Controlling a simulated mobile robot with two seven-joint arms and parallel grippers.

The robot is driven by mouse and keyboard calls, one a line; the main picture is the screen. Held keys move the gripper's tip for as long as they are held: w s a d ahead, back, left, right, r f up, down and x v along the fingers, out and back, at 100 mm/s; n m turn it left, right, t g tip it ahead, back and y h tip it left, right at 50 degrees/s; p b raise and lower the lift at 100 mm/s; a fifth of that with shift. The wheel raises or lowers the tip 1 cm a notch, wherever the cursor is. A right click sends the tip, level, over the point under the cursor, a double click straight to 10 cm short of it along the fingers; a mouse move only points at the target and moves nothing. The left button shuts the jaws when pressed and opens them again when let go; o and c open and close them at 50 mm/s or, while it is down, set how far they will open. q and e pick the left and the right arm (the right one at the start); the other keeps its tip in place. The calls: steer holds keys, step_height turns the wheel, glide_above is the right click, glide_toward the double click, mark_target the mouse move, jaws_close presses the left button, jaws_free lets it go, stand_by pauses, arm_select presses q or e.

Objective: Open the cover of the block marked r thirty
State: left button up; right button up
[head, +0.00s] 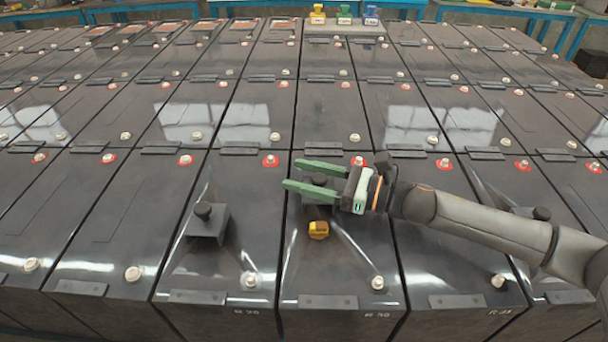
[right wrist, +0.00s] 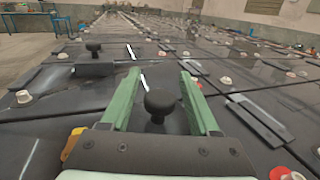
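The block marked R 30 (head: 345,270) is a black battery block in the near row, middle of the head view. Its cover knob (head: 320,180) is black and stands on a small dark plate, which looks closed. My right gripper (head: 288,175) comes in from the right over this block. It is open, with green fingers on either side of the knob. In the right wrist view the knob (right wrist: 160,103) stands between the two fingers, with gaps on both sides. My left gripper is not in view.
A yellow object (head: 318,230) lies on the block in front of the knob. A similar black knob (head: 204,211) stands on the block to the left. Pale terminal caps, some with red rings, stick up around. Yellow, green and blue items (head: 344,14) stand far back.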

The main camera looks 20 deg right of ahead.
mark_target(327, 184)
steer(key=shift+s+d+f, duration=0.1)
steer(key=shift+s+d, duration=0.2)
steer(key=shift+d, duration=0.15)
steer(key=b+v, duration=0.3)
steer(key=v, duration=0.6)
steer(key=shift+s+f+b, duration=0.1)
steer(key=shift+b, duration=0.25)
steer(key=shift+s+d, duration=0.35)
steer(key=shift+d, duration=0.25)
steer(key=shift+s+d, duration=0.2)
steer(key=shift+d, duration=0.05)
steer(key=shift+s+d+r, duration=0.1)
steer(key=shift+r, duration=0.1)
steer(key=shift+c, duration=0.3)
